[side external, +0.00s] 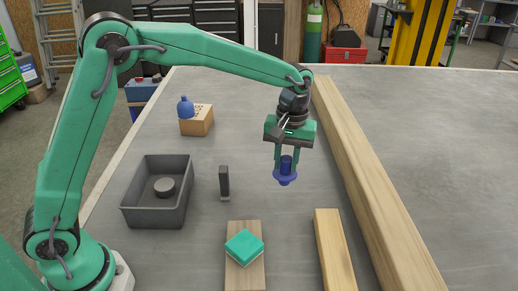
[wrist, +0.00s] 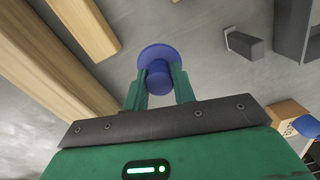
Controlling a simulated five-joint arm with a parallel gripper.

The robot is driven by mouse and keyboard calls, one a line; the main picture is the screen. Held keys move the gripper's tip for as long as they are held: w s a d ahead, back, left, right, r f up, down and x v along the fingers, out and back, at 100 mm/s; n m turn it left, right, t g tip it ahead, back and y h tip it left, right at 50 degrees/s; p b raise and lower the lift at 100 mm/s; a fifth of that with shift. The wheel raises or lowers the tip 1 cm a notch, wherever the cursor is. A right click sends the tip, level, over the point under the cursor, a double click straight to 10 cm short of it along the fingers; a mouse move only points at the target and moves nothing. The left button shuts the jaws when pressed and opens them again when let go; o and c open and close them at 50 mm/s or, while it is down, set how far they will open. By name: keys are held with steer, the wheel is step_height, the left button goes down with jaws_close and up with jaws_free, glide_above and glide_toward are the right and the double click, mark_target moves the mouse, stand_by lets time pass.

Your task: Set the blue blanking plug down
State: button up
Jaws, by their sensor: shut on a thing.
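The blue blanking plug (side external: 286,174) hangs between the fingers of my gripper (side external: 286,160), with its wide flange at the bottom. In the side view it appears above the grey table (side external: 440,165), though the exact gap is hard to judge. In the wrist view the plug (wrist: 157,62) sits between the two green fingertips of my gripper (wrist: 159,85), which are shut on it. The flange extends beyond the fingertips.
A long wooden beam (side external: 365,170) and a shorter one (side external: 333,250) lie to the right. Table right of the beam is clear.

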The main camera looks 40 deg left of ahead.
steer(key=shift+w+a+n, duration=0.3)
steer(key=shift+w+n, duration=0.2)
steer(key=w+a+n, duration=0.9)
steer(key=w+n, duration=0.2)
steer(key=n, duration=0.6)
steer(key=shift+w+a+r+t, duration=0.15)
steer(key=shift+w+a+t, duration=0.15)
steer(key=shift+w+t, duration=0.1)
steer(key=shift+a, duration=0.1)
steer(key=w+a+f, duration=0.4)
steer(key=a+f, duration=0.3)
steer(key=a, duration=0.3)
steer(key=shift+w+a, duration=0.2)
steer(key=shift+w, duration=0.2)
steer(key=shift+f, duration=2)
steer(key=shift+f, duration=0.1)
